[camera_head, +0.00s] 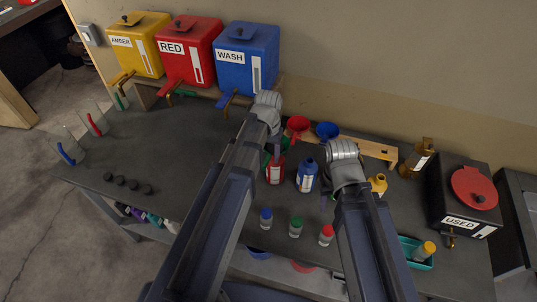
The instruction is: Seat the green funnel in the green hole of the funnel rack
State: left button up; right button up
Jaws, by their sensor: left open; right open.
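The wooden funnel rack (372,147) stands at the back of the bench, right of centre. A red funnel (298,124) and a blue funnel (327,131) sit at its left part. A small dark spot, possibly a hole, shows near its right end; its colour cannot be told. A green piece (284,144), likely the green funnel, shows beside my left gripper (273,150), partly hidden by it and by the red bottle. The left gripper is open; whether it touches the green piece is unclear. My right gripper (328,190) is open near the blue bottle, its fingers mostly hidden.
A red bottle (275,171) and a blue bottle (307,176) stand between my arms, with several small capped vials in front. Amber, red and blue tanks (247,57) stand back left. A black used-oil box (462,205) stands right. The bench's left middle is clear.

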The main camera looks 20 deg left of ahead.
pick_arm(q)
notch_tip(320, 180, down, 8)
jog(key=b, duration=0.7)
jog(key=shift+r, duration=0.25)
grip_shut()
jog(key=shift+r+p, duration=0.9)
jog(key=shift+r, duration=0.1)
dwell(0.4)
notch_tip(320, 180, up, 4)
jog(key=p, duration=0.4)
jog(key=shift+r, duration=0.1)
dwell(0.6)
